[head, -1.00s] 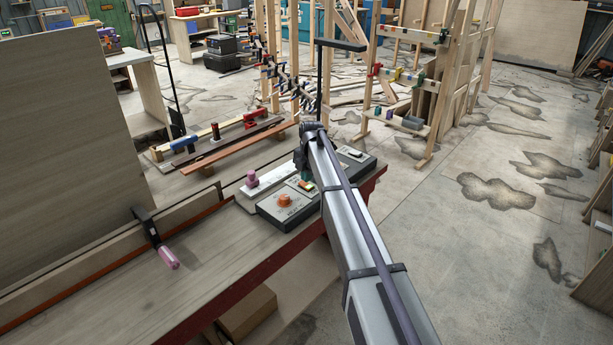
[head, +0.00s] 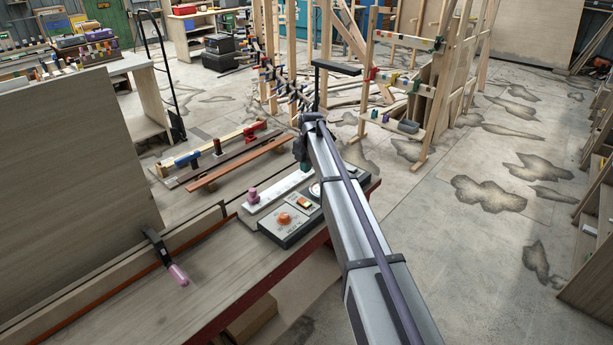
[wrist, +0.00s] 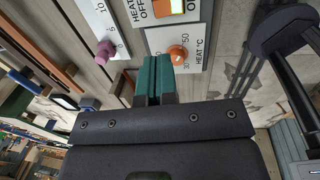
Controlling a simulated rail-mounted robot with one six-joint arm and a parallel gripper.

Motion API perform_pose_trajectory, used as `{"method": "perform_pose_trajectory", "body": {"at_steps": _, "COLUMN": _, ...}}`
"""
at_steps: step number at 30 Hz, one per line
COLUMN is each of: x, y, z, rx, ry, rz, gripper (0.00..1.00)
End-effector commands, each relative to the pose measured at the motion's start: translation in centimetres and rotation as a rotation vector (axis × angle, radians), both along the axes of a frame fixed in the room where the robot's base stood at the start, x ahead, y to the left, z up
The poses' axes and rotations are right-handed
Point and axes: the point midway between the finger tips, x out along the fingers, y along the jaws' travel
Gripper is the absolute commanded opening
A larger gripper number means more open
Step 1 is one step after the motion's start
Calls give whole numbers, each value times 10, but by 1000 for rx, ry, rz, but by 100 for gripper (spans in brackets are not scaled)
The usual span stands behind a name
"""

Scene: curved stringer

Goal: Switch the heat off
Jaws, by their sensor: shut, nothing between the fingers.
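A grey control box (head: 272,228) lies on the bench and carries an orange round knob (head: 284,218) and an orange rocker switch (head: 304,203). In the wrist view the knob (wrist: 178,54) sits by a "HEAT °C" scale. The rocker (wrist: 170,7) is at the top edge beside "HEAT" and "OFF" lettering, partly cut off; I cannot tell which way it is tipped. My gripper (wrist: 154,76) has its teal fingers together and empty. In the head view my gripper (head: 306,169) hangs above the far side of the box, apart from the rocker. My arm hides part of the box.
A white strip with a pink knob (head: 253,195) lies beside the box. A clamp with a pink handle (head: 178,274) and a tall wooden panel (head: 70,170) stand at left on the bench. Timber frames (head: 400,70) stand beyond. The floor at right is open.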

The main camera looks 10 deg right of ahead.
Motion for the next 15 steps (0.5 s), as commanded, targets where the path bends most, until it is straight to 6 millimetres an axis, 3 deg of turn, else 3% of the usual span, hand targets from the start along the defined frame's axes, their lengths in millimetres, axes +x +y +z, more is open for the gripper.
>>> {"method": "perform_pose_trajectory", "body": {"at_steps": 8, "x": -1, "y": 0, "z": -3, "rx": 0, "ry": 0, "rz": 0, "gripper": 0}}
{"method": "perform_pose_trajectory", "body": {"at_steps": 15, "x": 2, "y": 2, "z": -36, "rx": 0, "ry": 0, "rz": 0, "gripper": 0}}
